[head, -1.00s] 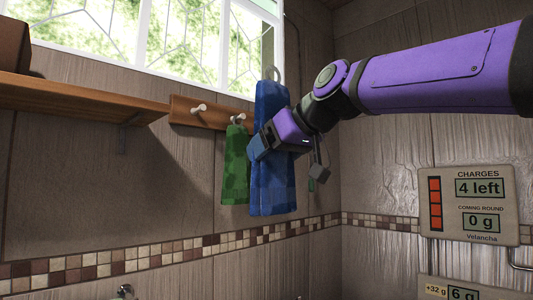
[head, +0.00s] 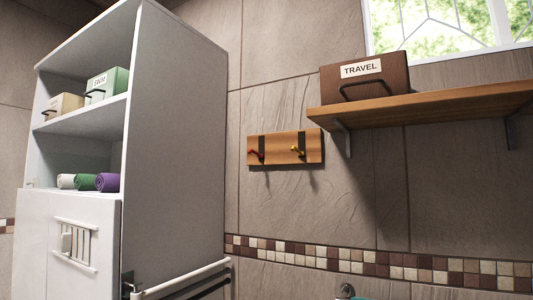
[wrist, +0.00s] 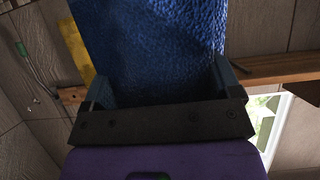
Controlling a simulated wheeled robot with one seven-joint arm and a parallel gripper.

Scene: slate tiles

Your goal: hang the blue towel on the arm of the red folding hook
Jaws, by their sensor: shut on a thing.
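The blue towel (wrist: 150,40) fills the upper middle of the wrist view. My gripper (wrist: 166,88) is shut on it, with a finger at each side of the cloth. The towel's loop and lower end are out of view. The red folding hook (head: 254,154) is on a small wooden board (head: 276,141) on the wall in the head view. My gripper and the towel are not in the head view.
A wooden shelf (head: 430,103) with a brown TRAVEL box (head: 365,78) juts out to the right. A tall white cabinet (head: 170,140) stands left. Wall below the board is bare.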

